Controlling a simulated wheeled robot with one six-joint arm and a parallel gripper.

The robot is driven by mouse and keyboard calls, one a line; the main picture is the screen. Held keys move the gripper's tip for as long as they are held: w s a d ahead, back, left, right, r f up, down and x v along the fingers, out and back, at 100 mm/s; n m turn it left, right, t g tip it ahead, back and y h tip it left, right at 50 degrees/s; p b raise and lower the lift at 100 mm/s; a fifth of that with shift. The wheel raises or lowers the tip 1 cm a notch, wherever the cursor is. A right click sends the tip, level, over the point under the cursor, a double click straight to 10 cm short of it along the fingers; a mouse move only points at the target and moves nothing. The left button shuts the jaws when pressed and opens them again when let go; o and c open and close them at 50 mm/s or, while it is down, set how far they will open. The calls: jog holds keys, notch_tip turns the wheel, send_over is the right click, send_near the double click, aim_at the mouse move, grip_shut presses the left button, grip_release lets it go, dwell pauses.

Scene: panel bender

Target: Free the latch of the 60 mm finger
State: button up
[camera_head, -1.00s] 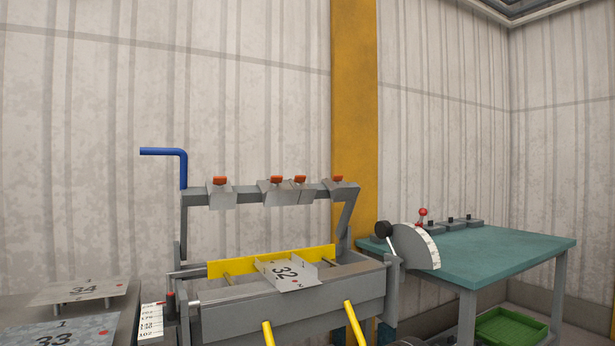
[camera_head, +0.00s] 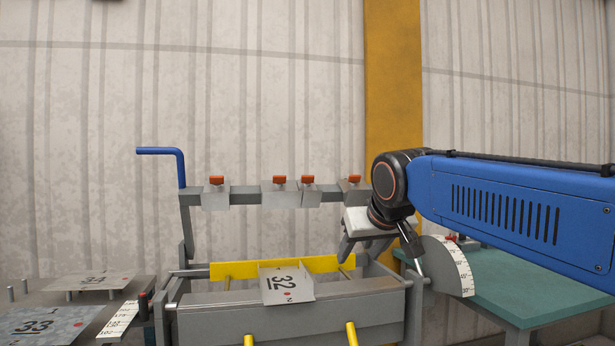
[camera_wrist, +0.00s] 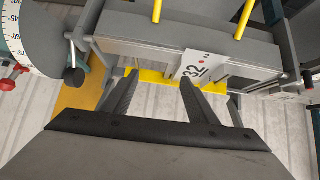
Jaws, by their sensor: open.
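A grey upper beam (camera_head: 243,193) of the bender carries several bending fingers with red-orange latches in the head view. There is a left finger (camera_head: 215,199), a wider one (camera_head: 277,198), a narrow one (camera_head: 308,198) beside it and a right finger (camera_head: 350,191). No width marks are readable, so I cannot tell which is the 60 mm one. My gripper (camera_head: 362,254) is open and empty, just below the right finger and partly in front of the beam's right end. In the wrist view my open jaws (camera_wrist: 158,82) point toward the bender bed; no latch is recognisable there.
A sheet marked 32 (camera_head: 287,285) lies on the bender bed before a yellow bar (camera_head: 236,270). A blue crank handle (camera_head: 163,151) stands at left. Sheets 33 (camera_head: 40,322) and another lie on the left table. A protractor dial (camera_head: 447,266) and teal table (camera_head: 530,285) are right.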

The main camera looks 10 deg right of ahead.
jog(key=w+a+r+t, duration=0.2)
jog(key=w+r, duration=0.6)
jog(key=r, duration=0.3)
jog(key=w+a+r+t, duration=0.2)
jog(key=w+r, duration=0.5)
jog(key=r, duration=0.4)
send_near(308, 176)
jog(key=x, duration=0.9)
jog(key=shift+d, duration=0.1)
jog(key=c, duration=1.1)
jog(key=shift+o, duration=0.2)
